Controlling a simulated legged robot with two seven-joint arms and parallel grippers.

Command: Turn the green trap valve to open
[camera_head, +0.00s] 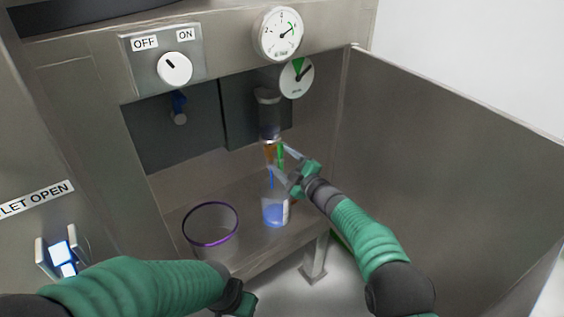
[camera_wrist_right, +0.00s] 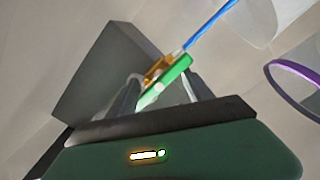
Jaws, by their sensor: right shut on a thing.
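The green trap valve handle (camera_head: 281,155) sits on an orange-brown fitting (camera_head: 269,149) under a clear cylindrical trap (camera_head: 268,115). In the head view the handle looks about upright. My right gripper (camera_head: 284,166) is shut on it; the right wrist view shows the green handle (camera_wrist_right: 168,82) between the fingers, beside the orange fitting (camera_wrist_right: 158,70). A thin blue line (camera_head: 271,178), seemingly a stream, runs from below the fitting toward a clear beaker (camera_head: 275,212) with blue in it. My left gripper (camera_head: 238,297) is low at the bottom edge, its jaws unclear.
A purple-rimmed clear container (camera_head: 211,224) stands left of the beaker on the metal shelf (camera_head: 250,254). A steel side wall (camera_head: 440,160) bounds the right. Above are an OFF/ON knob (camera_head: 175,68), a gauge (camera_head: 280,34) and a green-marked dial (camera_head: 296,78).

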